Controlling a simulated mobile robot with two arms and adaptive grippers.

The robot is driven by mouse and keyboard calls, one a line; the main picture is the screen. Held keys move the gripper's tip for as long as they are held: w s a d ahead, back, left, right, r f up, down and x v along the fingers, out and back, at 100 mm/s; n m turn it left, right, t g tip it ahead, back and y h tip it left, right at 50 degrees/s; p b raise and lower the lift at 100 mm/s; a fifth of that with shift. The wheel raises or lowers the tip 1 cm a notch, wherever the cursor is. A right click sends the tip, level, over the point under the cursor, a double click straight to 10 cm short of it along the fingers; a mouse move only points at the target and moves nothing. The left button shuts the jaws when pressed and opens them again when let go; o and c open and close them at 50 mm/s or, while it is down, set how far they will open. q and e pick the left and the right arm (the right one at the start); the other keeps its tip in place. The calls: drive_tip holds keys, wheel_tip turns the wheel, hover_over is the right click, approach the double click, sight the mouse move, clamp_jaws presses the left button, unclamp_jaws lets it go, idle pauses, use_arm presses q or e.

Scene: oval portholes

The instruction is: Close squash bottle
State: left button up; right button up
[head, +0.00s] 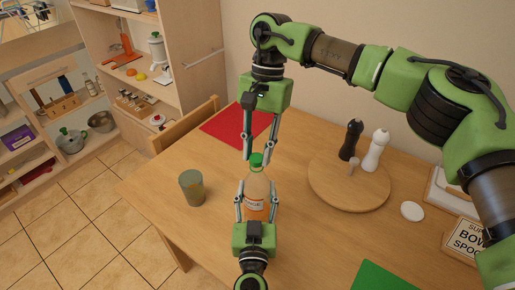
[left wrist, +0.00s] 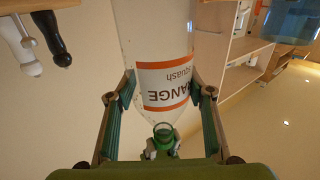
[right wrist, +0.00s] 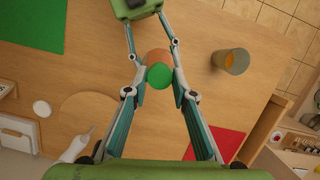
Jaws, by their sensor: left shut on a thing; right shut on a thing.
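The green cap (head: 257,160) sits at the top of the neck. My right gripper (head: 257,153) points down from above, its fingertips shut on the cap's two sides. The cap also shows between the fingers in the right wrist view (right wrist: 159,76). The cap's thread is hidden.
A glass (head: 191,190) stands left of the bottle. A red mat (head: 222,128) lies behind. A round wooden board (head: 335,192) on the right holds a dark mill (head: 351,140) and a white mill (head: 375,152). A green mat (head: 380,277) lies at the front right.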

drive_tip(key=shift+f, duration=0.45)
